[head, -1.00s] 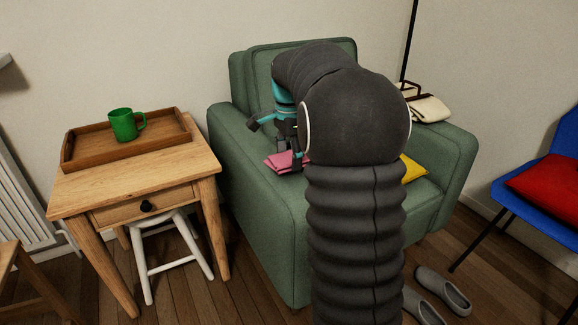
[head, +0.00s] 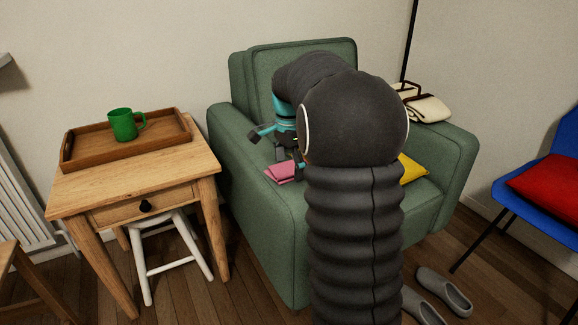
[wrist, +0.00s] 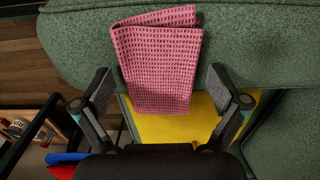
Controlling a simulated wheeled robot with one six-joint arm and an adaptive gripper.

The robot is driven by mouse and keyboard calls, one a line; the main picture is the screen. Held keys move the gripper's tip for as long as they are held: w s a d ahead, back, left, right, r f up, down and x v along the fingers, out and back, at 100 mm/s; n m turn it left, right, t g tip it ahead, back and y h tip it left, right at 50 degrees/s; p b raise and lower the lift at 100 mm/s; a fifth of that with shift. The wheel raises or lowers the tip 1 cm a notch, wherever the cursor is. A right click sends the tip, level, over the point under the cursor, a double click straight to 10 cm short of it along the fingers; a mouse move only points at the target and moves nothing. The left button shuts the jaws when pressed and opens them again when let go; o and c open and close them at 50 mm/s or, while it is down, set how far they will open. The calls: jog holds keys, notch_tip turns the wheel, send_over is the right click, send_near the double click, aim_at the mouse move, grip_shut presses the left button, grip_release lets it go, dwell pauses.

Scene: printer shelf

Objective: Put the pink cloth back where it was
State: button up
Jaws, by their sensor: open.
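The pink cloth (head: 281,171) lies on the left armrest of the green armchair (head: 260,230), partly hidden behind my arm in the head view. In the wrist view the folded, waffle-textured cloth (wrist: 158,55) lies across the green armrest, with its lower end reaching over the inner edge above a yellow cushion (wrist: 165,130). My gripper (wrist: 160,82) is open, with one finger on each side of the cloth's lower part and apart from it. In the head view my gripper (head: 288,160) is just above the cloth, mostly behind my arm.
A wooden table (head: 115,187) to the left bears a tray (head: 80,155) with a green mug (head: 123,125); a white stool (head: 170,250) is under it. A cream bag (head: 428,108) lies on the right armrest. Grey slippers (head: 445,290) and a blue chair (head: 545,210) are at right.

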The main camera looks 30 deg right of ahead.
aim_at(289, 165)
jog(key=shift+r, duration=0.1)
notch_tip(289, 165, up, 12)
jog(key=p, duration=0.2)
jog(key=s+a+f+n+t, duration=0.1)
jog(key=s+a+n+t, duration=0.1)
jog(key=s+a+n, duration=0.7)
jog(key=s+a+f+n+t, duration=0.15)
jog(key=s+a+n, duration=0.3)
jog(key=s, duration=0.75)
jog(key=s+a+f+n+t, duration=0.2)
jog(key=s+a+f+n, duration=0.1)
jog(key=s, duration=0.4)
notch_tip(289, 165, down, 3)
jog(key=shift+r+n, duration=0.2)
jog(key=shift+n, duration=0.35)
jog(key=shift+s+r, duration=0.1)
jog(key=shift+r+p, duration=0.5)
jog(key=shift+p, duration=0.2)
